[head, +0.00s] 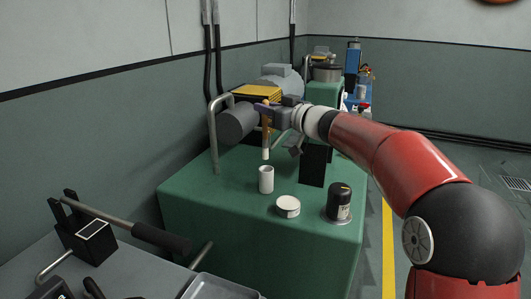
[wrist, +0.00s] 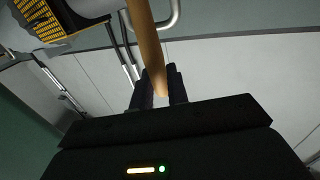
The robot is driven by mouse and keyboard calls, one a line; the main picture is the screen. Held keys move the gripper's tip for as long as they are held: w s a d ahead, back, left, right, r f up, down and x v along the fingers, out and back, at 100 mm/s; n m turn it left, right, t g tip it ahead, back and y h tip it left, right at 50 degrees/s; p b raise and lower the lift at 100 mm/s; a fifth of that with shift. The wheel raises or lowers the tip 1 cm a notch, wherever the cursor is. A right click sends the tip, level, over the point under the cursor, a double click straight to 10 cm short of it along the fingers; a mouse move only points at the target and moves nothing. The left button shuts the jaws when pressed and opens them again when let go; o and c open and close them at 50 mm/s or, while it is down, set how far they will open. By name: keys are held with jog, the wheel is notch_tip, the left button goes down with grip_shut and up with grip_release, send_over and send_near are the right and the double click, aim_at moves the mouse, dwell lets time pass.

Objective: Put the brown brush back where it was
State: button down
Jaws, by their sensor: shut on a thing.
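The brown brush (head: 265,136) hangs roughly upright with its pale end down, above the green console top. My gripper (head: 269,108) is shut on its upper part. In the wrist view the brown handle (wrist: 146,45) runs between my two dark fingers (wrist: 160,90). A white cup (head: 266,180) stands on the green top, below the brush in the picture. The brush's lower end shows above the cup's rim, apart from it.
A white round tin (head: 288,206) and a dark jar (head: 339,202) stand on the green top (head: 215,205). A dark upright panel (head: 313,166) is behind them. A metal rail (head: 214,140) and grey cylinder (head: 237,122) are at the left. A lever (head: 120,223) is in front.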

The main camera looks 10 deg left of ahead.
aim_at(267, 148)
notch_tip(267, 148, down, 10)
jog(key=shift+f+b, duration=0.1)
jog(key=shift+b, duration=1.15)
jog(key=shift+f, duration=0.2)
jog(key=c, duration=1.4)
grip_release()
jog(key=shift+o, duration=0.2)
